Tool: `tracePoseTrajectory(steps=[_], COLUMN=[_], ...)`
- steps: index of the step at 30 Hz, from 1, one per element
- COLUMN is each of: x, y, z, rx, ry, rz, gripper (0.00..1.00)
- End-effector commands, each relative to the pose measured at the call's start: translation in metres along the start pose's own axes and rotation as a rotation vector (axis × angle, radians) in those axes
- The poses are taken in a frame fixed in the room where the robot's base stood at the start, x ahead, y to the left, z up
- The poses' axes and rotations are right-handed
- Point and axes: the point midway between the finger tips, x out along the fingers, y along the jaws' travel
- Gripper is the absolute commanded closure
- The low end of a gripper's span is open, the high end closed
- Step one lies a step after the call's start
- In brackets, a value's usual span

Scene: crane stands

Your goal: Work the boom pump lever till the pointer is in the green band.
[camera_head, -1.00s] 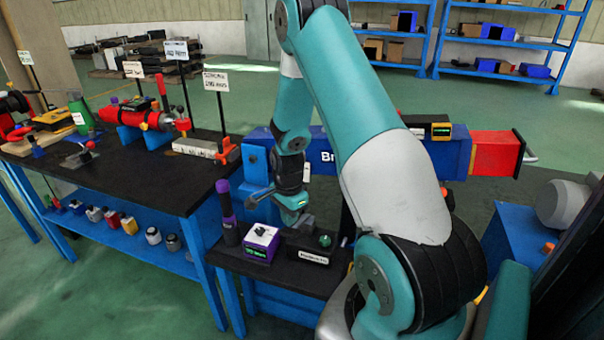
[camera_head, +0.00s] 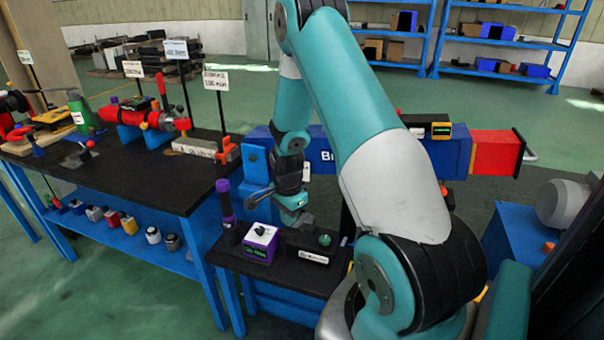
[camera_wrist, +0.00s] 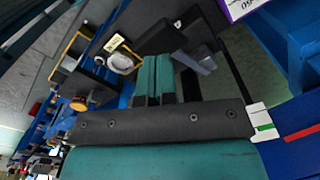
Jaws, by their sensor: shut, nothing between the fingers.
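My gripper (camera_head: 294,214) reaches down over a small dark bench in the head view, just behind a black block (camera_head: 293,243) with a white label and a green knob. In the wrist view its two teal fingers (camera_wrist: 158,80) are together, with nothing between them. A dark upright handle with a purple top (camera_head: 225,203) stands left of the gripper, apart from it; I cannot tell whether it is the boom pump lever. A white plate with a green stripe (camera_wrist: 262,122) shows beside a blue surface in the wrist view. I cannot make out a pointer.
A purple-and-white box (camera_head: 260,243) sits left of the black block. The blue boom (camera_head: 448,160) with its red end (camera_head: 496,152) runs behind my arm. A long workbench (camera_head: 130,180) with several tools stands at left. Green floor is open beyond.

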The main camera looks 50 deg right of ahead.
Motion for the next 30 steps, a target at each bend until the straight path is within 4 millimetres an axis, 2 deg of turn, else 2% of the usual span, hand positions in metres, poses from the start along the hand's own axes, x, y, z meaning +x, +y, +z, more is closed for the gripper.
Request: tracePoseTrajectory(steps=[3,30], x=[0.012,0.075], y=[0.0,0.0], z=[0.0,-0.001], rx=[0.0,0.001], ry=[0.0,0.001], rz=[0.001,0.0], gripper=[1.0,1.0])
